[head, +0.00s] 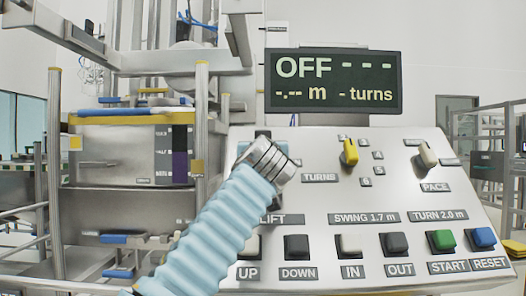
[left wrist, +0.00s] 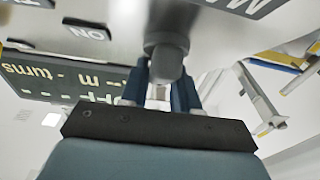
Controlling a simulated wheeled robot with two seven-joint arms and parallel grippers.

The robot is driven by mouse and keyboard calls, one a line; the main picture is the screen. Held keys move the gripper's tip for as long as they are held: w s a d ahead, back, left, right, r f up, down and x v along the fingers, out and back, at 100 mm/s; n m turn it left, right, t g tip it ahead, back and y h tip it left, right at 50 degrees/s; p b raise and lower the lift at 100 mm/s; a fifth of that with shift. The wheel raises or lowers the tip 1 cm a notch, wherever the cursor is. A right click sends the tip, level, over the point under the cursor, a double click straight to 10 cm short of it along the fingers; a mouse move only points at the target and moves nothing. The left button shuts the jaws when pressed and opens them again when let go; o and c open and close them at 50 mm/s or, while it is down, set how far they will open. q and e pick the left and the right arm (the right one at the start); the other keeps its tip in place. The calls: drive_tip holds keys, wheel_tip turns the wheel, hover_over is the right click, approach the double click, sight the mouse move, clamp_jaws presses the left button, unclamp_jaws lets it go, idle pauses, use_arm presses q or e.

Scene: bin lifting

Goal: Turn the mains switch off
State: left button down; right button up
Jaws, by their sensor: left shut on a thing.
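The display (head: 333,80) above the panel reads OFF, with dashes for metres and turns. My right gripper is not in view.
The panel also carries a yellow TURNS knob (head: 350,152), a pale PACE knob (head: 428,155) and a bottom row of buttons, including green START (head: 441,241) and blue RESET (head: 483,238). A metal frame holding a bin (head: 120,155) stands close on the left.

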use_arm(q)
drive_tip(key=c, duration=0.9)
unclamp_jaws()
drive_tip(key=s+b, duration=0.2)
drive_tip(key=s, duration=0.2)
drive_tip(key=s+f+b, duration=0.1)
drive_tip(key=s+b, duration=0.2)
drive_tip(key=s, duration=0.2)
drive_tip(key=s+b, duration=0.2)
drive_tip(key=s, duration=0.2)
drive_tip(key=shift+s+d+f+b, duration=0.1)
drive_tip(key=shift+s+f+b, duration=0.2)
drive_tip(key=shift+s+b, duration=0.05)
